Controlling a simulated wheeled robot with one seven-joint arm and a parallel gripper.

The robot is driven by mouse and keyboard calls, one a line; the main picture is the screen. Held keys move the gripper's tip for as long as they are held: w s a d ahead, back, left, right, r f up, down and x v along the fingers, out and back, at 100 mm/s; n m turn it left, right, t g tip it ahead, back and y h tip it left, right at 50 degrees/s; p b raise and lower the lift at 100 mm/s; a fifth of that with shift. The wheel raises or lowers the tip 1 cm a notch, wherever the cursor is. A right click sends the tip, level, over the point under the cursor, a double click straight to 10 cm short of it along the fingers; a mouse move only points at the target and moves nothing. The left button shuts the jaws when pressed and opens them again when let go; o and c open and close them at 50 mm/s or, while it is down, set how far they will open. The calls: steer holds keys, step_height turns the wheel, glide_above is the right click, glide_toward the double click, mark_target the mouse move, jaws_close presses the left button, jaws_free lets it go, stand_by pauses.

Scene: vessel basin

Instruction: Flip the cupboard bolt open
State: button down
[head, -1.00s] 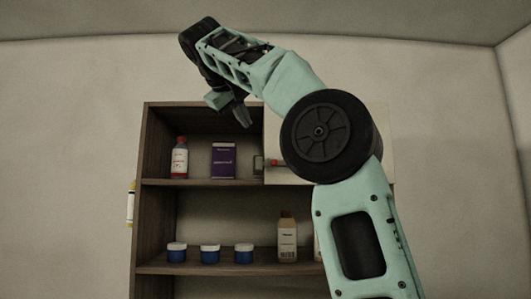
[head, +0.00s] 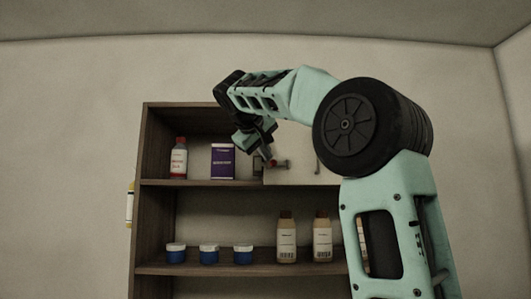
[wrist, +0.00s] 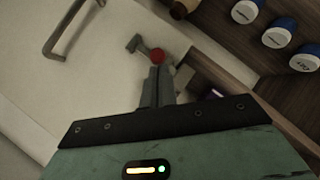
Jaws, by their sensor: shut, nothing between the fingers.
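The cupboard bolt (head: 282,163) is a small grey bar on the white cupboard door (head: 298,174), near its left edge. In the wrist view the bolt (wrist: 139,44) has a grey crosspiece at one end and a round red knob (wrist: 158,55) at the other. My gripper (head: 266,157) is at the bolt, by the door's left edge. In the wrist view my gripper (wrist: 158,75) is shut and empty, its fingertips right by the red knob. Whether they touch it I cannot tell. The fingers partly hide the bolt in the head view.
A grey door handle (wrist: 72,30) stands out from the door beside the bolt. The open compartment to the left holds a red-capped bottle (head: 179,158) and a purple box (head: 222,161). Blue jars (head: 209,253) and brown-capped bottles (head: 286,238) stand on the lower shelf (head: 262,267).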

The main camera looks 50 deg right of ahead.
mark_target(283, 164)
steer(key=shift+s+d+b, duration=0.55)
steer(key=shift+s+d, duration=0.5)
steer(key=shift+s, duration=0.2)
